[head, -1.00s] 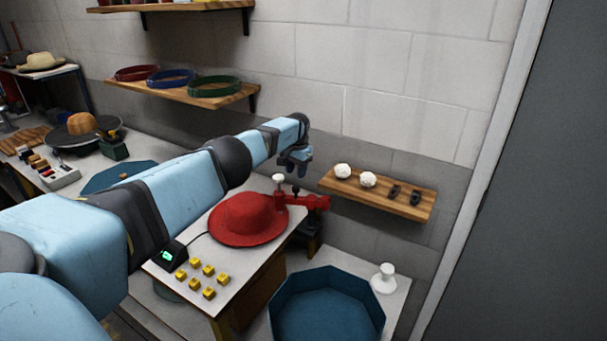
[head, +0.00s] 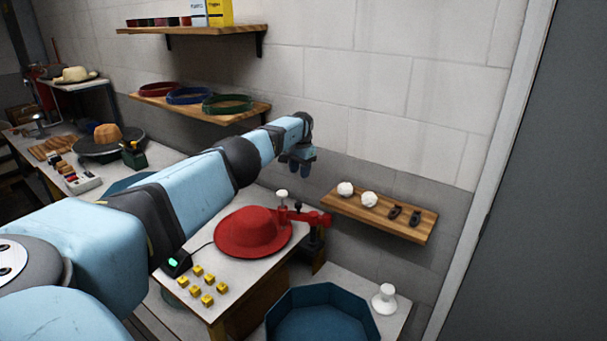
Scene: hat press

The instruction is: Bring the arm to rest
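My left arm reaches in from the left across the picture. Its gripper (head: 301,169) hangs at the far end, pointing down, in front of the wall and above and behind the red hat. It is small and partly turned away, so I cannot tell whether its fingers are apart. I see nothing held in it. My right gripper is not in view.
Several yellow blocks (head: 208,300) and a small black device with a green screen (head: 176,263) are on the table. A blue octagonal bin (head: 322,315) stands in front. A wooden shelf (head: 425,226) is on the right wall. Hat bands lie on another shelf (head: 250,108).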

